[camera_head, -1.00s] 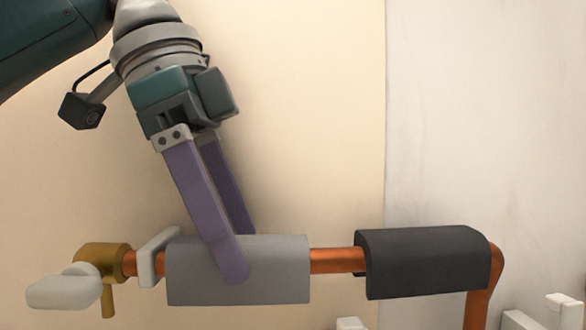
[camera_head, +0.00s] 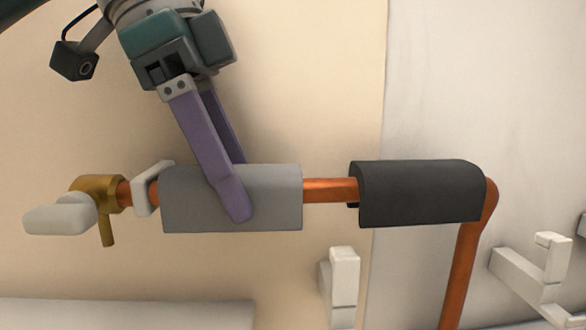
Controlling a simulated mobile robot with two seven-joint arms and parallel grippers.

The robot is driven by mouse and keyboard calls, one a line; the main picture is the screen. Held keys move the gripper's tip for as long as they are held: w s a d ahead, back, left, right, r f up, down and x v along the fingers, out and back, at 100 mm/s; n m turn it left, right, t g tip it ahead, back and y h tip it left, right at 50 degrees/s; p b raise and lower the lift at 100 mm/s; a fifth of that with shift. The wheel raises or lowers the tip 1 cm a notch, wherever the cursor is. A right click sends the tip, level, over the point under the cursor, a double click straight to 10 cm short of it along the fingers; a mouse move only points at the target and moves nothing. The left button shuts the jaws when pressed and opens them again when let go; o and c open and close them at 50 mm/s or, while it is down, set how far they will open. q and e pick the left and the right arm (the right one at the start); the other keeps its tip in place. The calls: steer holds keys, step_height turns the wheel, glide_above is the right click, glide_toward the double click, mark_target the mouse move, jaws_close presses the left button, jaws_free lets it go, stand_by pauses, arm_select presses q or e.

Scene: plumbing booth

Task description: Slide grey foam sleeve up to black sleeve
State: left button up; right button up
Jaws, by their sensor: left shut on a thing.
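The grey foam sleeve (camera_head: 275,200) sits around a horizontal copper pipe (camera_head: 330,190), left of the black sleeve (camera_head: 420,192). A stretch of bare copper shows between the two sleeves. My left gripper (camera_head: 240,190) comes down from above with its purple fingers shut on the grey sleeve, one finger in front and one behind. The far fingertip is hidden behind the sleeve. The black sleeve is on the pipe just before the bend at the right. My right gripper is not in view.
A white clip (camera_head: 150,188) holds the pipe just left of the grey sleeve. A brass valve (camera_head: 98,192) with a pale handle (camera_head: 58,215) is at the left end. White brackets (camera_head: 343,282) (camera_head: 535,270) stand below. The pipe turns down at the right.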

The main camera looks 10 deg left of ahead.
mark_target(291, 165)
arm_select(q)
jaws_close()
steer(key=shift+w+d+r, duration=0.1)
steer(key=shift+w+d, duration=0.15)
steer(key=shift+d, duration=0.5)
steer(key=shift+w+d+f, duration=0.1)
steer(key=shift+w+d, duration=0.1)
steer(key=shift+d, duration=0.6)
steer(key=shift+w+d+r, duration=0.1)
steer(key=shift+w+d, duration=0.15)
steer(key=shift+d, duration=0.5)
steer(key=o, duration=0.9)
jaws_free()
